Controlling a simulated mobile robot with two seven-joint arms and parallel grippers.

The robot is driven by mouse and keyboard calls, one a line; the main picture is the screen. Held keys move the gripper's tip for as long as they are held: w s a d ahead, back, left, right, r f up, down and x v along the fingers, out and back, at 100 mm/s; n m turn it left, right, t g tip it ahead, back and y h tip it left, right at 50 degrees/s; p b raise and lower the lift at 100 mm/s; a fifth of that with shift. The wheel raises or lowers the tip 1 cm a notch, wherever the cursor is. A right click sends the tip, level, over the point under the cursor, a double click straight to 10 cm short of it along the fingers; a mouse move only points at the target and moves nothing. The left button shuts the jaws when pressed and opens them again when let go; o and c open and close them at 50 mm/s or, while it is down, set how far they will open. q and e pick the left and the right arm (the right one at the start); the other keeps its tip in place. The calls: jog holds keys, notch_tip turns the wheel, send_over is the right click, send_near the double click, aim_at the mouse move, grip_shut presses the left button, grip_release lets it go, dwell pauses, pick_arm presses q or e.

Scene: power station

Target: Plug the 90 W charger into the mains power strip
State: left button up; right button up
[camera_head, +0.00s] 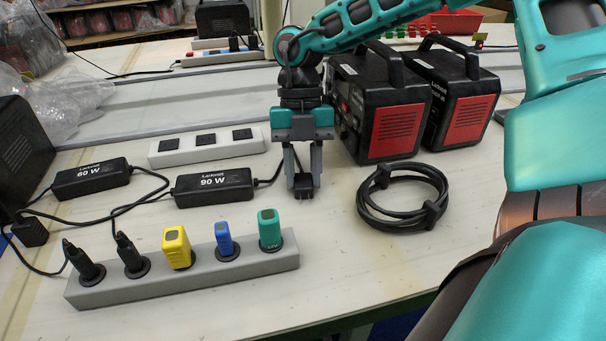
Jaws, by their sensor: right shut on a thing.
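The 90 W charger (214,188) is a black box lying on the table left of my right gripper. A black cable leaves its right end and passes behind the gripper fingers. My right gripper (303,180) points down and is shut on a small black plug (303,192), close above the table; the gripper hides where the cable meets it. The mains power strip (241,149), pale with three black sockets in a row, lies behind the charger, left of the gripper. No plug shows in its sockets. My left gripper is not in view.
A grey holder (205,279) with several upright plugs and coloured adapters stands in front. A 60 W charger (90,178) and its black plug (30,232) lie left. A coiled cable (404,197) and two black-and-red power units (385,105) (460,90) stand right. The front right table is clear.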

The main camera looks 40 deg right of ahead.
aim_at(303, 177)
jog(key=shift+c, duration=1.2)
jog(key=shift+r+p, duration=1.85)
jog(key=shift+r, duration=1.15)
jog(key=shift+f+b, duration=1.8)
jog(key=shift+f, duration=1.1)
jog(key=shift+r, duration=0.1)
